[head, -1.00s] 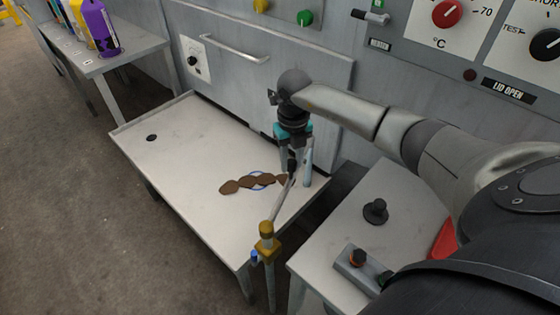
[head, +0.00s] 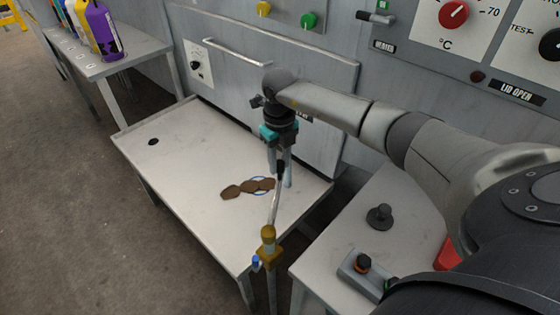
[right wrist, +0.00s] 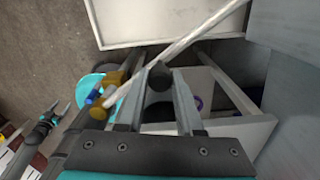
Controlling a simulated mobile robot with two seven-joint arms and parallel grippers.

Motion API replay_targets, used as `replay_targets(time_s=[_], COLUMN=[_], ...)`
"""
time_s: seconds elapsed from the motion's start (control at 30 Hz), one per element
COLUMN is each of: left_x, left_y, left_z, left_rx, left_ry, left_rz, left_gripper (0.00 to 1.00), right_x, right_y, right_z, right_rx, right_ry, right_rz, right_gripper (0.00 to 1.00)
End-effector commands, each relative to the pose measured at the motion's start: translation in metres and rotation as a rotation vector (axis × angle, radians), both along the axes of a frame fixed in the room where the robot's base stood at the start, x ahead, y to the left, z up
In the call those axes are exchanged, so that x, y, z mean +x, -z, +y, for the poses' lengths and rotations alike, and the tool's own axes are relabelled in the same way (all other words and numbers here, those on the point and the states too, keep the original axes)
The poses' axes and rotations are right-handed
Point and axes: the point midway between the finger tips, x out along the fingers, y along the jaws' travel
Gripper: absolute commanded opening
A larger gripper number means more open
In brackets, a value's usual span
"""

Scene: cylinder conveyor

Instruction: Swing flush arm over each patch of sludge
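The flush arm is a thin pale rod (head: 275,205) rising from a brass pivot (head: 268,236) at the table's near edge. My right gripper (head: 281,172) is around the black knob at the rod's far end; in the right wrist view both fingers (right wrist: 158,82) close on this knob. Brown sludge patches (head: 231,191) lie in an overlapping row on the pale table (head: 190,165), just left of the rod. A blue ring (head: 259,193) shows partly under them. The gripper may hide table behind it. My left gripper (right wrist: 55,110) appears at the right wrist view's left side, fingers apart and empty.
A dark drain hole (head: 153,141) is at the table's far left. A grey machine panel with a long handle (head: 237,50) stands behind the table. A side table with a black knob (head: 379,215) and button box (head: 360,268) is at right. Bottles (head: 101,28) stand back left.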

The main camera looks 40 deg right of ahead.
Motion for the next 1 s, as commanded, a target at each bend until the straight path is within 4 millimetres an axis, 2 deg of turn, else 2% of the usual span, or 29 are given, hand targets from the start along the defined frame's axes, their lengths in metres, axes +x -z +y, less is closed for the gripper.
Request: replay_targets(time_s=[0.03,0.23,0.57,0.67,0.77,1.0], left_x=[0.0,0.0,0.0,0.0,0.0,0.0], left_y=[0.0,0.0,-0.001,-0.004,-0.008,-0.018], left_z=[0.0,0.0,0.0,0.0,0.0,0.0], left_rx=[0.0,0.0,0.0,0.0,0.0,0.001], left_ry=[0.0,0.0,0.0,0.001,0.001,0.001], left_rz=[0.0,0.0,0.0,0.0,0.0,0.0], left_gripper=[0.69,0.69,0.69,0.69,0.69,0.69], right_x=[0.001,0.0,0.0,0.0,0.001,0.001], right_y=[-0.001,-0.001,-0.004,-0.015,-0.034,-0.094], right_z=[-0.001,0.0,0.0,0.0,-0.001,-0.001], right_rx=[-0.001,0.0,0.0,0.0,-0.001,-0.001], right_ry=[0.002,0.002,0.002,0.002,0.001,0.001], right_rz=[-0.004,-0.001,0.001,-0.001,-0.003,-0.005], right_gripper=[0.41,0.63,0.65,0.65,0.65,0.65])
